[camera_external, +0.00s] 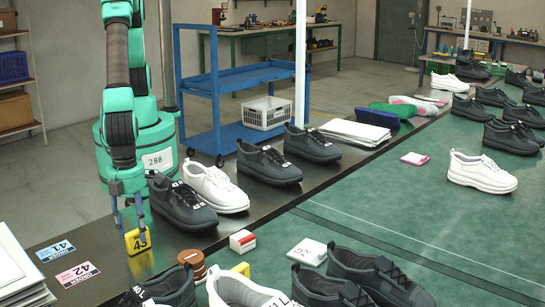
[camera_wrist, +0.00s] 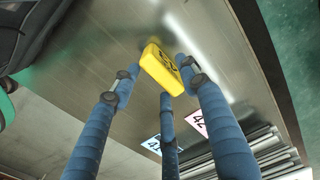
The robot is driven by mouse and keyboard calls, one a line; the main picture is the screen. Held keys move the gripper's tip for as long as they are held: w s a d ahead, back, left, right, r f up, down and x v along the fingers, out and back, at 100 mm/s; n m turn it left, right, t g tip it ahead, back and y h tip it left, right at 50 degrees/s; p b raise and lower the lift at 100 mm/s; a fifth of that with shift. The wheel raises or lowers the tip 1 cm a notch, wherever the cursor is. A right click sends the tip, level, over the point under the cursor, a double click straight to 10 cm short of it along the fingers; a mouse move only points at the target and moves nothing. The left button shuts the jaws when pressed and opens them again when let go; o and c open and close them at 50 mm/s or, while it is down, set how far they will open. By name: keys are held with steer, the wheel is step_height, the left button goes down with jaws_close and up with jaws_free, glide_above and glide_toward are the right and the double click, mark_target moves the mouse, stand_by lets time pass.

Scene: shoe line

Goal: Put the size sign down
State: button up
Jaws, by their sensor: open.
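The size sign, a small yellow block marked 43 (camera_external: 138,241), stands on the dark metal shelf beside the table, in front of the dark shoes. It also shows in the wrist view (camera_wrist: 160,68). My gripper (camera_external: 130,224) is right above and around it, with blue fingers pointing down. In the wrist view my gripper (camera_wrist: 161,82) has its fingers spread, with the sign near their tips. Whether any fingertip touches the sign is hard to tell.
Size cards marked 41 (camera_external: 55,251) and 42 (camera_external: 77,274) lie to the left. A dark shoe (camera_external: 180,204) and a white shoe (camera_external: 216,188) stand close behind. A brown round tin (camera_external: 191,263) and a red-and-white box (camera_external: 242,241) lie to the right.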

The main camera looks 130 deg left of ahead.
mark_target(137, 229)
step_height(137, 229, up, 10)
steer(key=p, duration=0.2)
steer(key=shift+f, duration=0.15)
stand_by(0.6)
steer(key=s+a+r+n+t, duration=0.15)
steer(key=a+r+n, duration=0.25)
steer(key=a+r, duration=0.7)
steer(key=s+a+r+n+t, duration=0.15)
steer(key=a+r+n, duration=0.25)
steer(key=a+r, duration=0.7)
steer(key=s+a+r+n+t, duration=0.1)
steer(key=s+a+r+n, duration=0.4)
steer(key=s, duration=0.5)
steer(key=s+a+r+n+t, duration=0.1)
steer(key=s+a+r+n, duration=0.4)
steer(key=s+a+r, duration=0.2)
steer(key=s+a, duration=0.2)
steer(key=s, duration=0.1)
steer(key=shift+s+t, duration=0.3)
